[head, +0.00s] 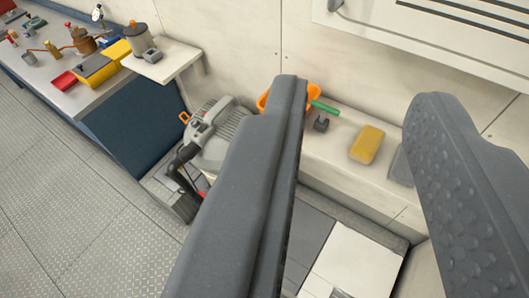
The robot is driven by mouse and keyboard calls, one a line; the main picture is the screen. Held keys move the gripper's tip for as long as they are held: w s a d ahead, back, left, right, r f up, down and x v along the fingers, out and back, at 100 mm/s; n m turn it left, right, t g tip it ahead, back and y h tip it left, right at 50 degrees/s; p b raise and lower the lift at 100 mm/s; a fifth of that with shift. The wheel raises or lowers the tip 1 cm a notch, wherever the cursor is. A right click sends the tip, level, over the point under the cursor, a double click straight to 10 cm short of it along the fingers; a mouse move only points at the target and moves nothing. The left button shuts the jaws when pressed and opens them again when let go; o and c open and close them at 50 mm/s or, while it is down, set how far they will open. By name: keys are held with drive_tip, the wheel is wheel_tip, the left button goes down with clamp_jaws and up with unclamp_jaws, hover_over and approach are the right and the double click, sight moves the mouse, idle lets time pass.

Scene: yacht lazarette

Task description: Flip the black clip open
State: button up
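My gripper (360,95) is open, with its two thick dark grey fingers wide apart and nothing between them. A grey canister machine (212,138) with a ribbed top, a dark hose and an orange tab (184,117) stands on the floor left of my left finger, which hides part of it. I cannot make out for certain a black clip on it. A small dark clip-like piece (321,123) sits on the pale ledge, seen between my fingers and farther off. Whether it is the black clip, and whether open or shut, I cannot tell.
The pale ledge (345,174) also holds an orange container (265,101), a green-handled item (325,108), a yellow sponge (367,144) and a grey block (402,167). A workbench (103,102) with several tools stands left. A small shelf (170,66) juts out. Patterned floor (60,200) at left is clear.

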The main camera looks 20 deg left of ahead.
drive_tip(key=shift+w+d, duration=0.15)
drive_tip(key=shift+w, duration=0.15)
